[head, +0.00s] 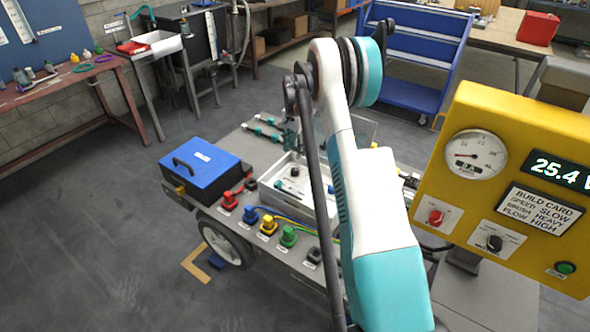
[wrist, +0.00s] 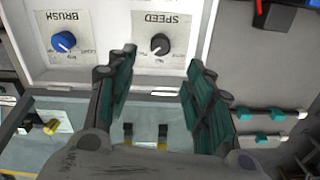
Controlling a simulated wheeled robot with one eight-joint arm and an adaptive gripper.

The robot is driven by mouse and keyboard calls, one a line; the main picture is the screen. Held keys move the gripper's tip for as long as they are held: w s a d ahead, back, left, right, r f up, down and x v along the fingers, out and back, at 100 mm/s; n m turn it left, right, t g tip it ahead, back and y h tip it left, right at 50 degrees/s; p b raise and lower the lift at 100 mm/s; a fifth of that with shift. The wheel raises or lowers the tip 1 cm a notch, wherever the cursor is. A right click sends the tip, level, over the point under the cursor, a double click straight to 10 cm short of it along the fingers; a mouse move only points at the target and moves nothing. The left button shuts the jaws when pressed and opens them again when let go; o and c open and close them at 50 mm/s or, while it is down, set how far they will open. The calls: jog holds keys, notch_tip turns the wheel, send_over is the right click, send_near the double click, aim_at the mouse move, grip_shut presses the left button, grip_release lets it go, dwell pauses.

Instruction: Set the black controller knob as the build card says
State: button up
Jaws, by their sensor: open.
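The black controller knob (wrist: 160,44) sits on a white label marked SPEED, upside down in the wrist view. Its pointer setting is too small to read surely. My gripper (wrist: 163,64) is open and empty, its two dark green fingers pointing toward the knob, one on each side in the picture; they appear apart from it. A blue knob (wrist: 63,41) marked BRUSH is on the same white controller (wrist: 110,75). The build card (head: 540,209) on the yellow panel reads SPEED SLOW, BRUSH HEAVY, FLOW HIGH. My arm hides part of the cart in the head view.
The yellow panel (head: 465,115) carries a gauge (head: 475,156), a red knob (head: 435,217), another black knob (head: 494,243) and a green button (head: 565,268). A blue box (head: 207,170) and coloured connectors stand on the cart. Open floor lies at the left.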

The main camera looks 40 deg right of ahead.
aim_at(295, 169)
notch_tip(295, 169, down, 10)
jog(key=b, duration=0.3)
jog(key=shift+f, duration=0.15)
jog(key=c, duration=1.1)
